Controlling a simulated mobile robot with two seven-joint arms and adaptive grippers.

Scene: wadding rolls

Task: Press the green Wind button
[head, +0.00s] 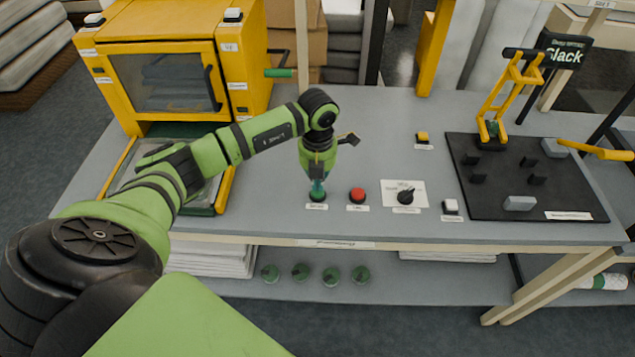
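The green button (317,198) sits near the front edge of the grey bench, with a small white label in front of it that is too small to read. My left gripper (317,186) points straight down over this button. Its fingers look closed together and hold nothing that I can see. The fingertips overlap the button's top, and I cannot tell whether they touch it. Part of the button is hidden behind the fingertips. My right gripper is not in view.
A red button (357,195) is close on the right, then a black rotary knob (405,196) and a white switch (450,206). A yellow cabinet (165,70) stands at the left. A black board with a yellow clamp (495,105) is at the right.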

